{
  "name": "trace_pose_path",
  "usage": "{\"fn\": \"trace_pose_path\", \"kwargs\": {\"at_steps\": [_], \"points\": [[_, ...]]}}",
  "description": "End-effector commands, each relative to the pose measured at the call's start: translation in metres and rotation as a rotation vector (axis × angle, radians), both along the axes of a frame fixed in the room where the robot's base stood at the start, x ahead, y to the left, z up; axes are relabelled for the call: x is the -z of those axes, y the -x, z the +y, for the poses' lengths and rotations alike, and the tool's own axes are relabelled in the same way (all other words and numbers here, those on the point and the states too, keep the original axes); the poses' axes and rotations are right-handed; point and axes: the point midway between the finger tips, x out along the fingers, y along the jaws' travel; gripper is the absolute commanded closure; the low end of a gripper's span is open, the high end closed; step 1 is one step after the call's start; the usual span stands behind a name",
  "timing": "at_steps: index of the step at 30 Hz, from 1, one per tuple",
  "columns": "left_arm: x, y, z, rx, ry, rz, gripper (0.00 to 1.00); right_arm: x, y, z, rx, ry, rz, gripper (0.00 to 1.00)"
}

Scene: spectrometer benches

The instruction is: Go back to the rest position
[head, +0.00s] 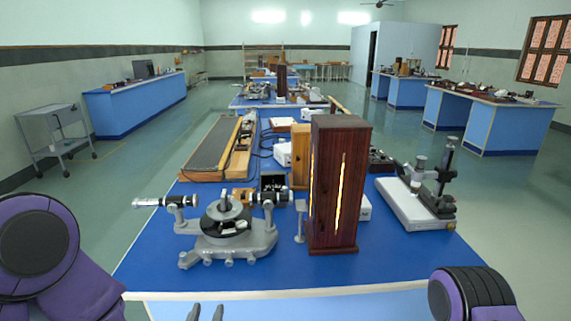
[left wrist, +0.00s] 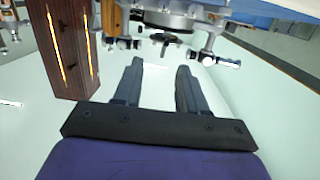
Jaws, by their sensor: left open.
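My left gripper (head: 205,313) shows only as two fingertips at the bottom edge of the head view, in front of the bench's front edge. In the left wrist view the left gripper (left wrist: 158,75) is open, with nothing between its fingers. The grey spectrometer (head: 228,230) stands on the blue bench beyond it, apart from the fingers. It also shows at the top of the left wrist view (left wrist: 165,22). My right arm shows at the lower right of the head view, but its gripper is out of view.
A tall dark wooden lamp box (head: 334,190) with lit slits stands right of the spectrometer on the blue bench (head: 400,265). A microscope-like instrument (head: 420,200) stands at the right. A long wooden apparatus (head: 215,148) lies behind.

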Motion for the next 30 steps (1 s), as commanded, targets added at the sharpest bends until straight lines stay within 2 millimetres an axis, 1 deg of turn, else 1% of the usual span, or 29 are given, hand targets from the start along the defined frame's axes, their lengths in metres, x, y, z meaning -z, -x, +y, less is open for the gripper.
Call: {"fn": "trace_pose_path", "kwargs": {"at_steps": [2,5,6,8,11,12,14,15,17,18,21,24,26,30], "points": [[0.011,0.001,0.002,-0.002,0.051,0.049,0.59,0.000,0.000,0.000,0.000,0.000,0.000,0.57],[0.037,0.005,0.008,-0.020,0.132,0.153,0.59,0.000,0.000,0.000,0.000,-0.001,0.001,0.57],[0.052,0.010,0.012,-0.038,0.167,0.211,0.59,0.000,0.000,0.000,-0.001,0.000,0.001,0.57],[0.076,0.019,0.020,-0.074,0.217,0.301,0.59,0.000,0.000,0.000,0.000,-0.001,0.001,0.57],[0.120,0.043,0.038,-0.162,0.294,0.459,0.59,0.000,0.000,0.000,0.000,-0.001,0.001,0.57],[0.140,0.057,0.047,-0.209,0.322,0.533,0.59,0.000,0.000,0.000,0.000,-0.001,0.001,0.57],[0.171,0.085,0.064,-0.299,0.357,0.649,0.59,0.000,0.000,0.000,0.000,-0.001,0.001,0.57],[0.192,0.108,0.076,-0.367,0.373,0.731,0.59,0.000,0.000,0.000,0.000,-0.001,0.001,0.57],[0.219,0.145,0.096,-0.468,0.375,0.841,0.59,0.000,0.000,0.000,0.000,-0.001,0.001,0.57],[0.233,0.168,0.107,-0.521,0.361,0.902,0.59,0.000,0.000,0.000,0.000,-0.001,0.001,0.57],[0.254,0.215,0.128,-0.596,0.297,1.003,0.59,0.000,0.000,0.000,-0.001,0.000,0.001,0.57],[0.263,0.240,0.140,-0.613,0.268,1.055,0.59,0.000,0.000,0.000,-0.001,0.000,0.001,0.57],[0.265,0.246,0.140,-0.614,0.265,1.068,0.59,0.000,0.000,0.000,-0.001,0.000,0.001,0.57],[0.265,0.246,0.140,-0.613,0.265,1.068,0.59,0.000,0.000,0.000,-0.001,0.000,0.001,0.57]]}}
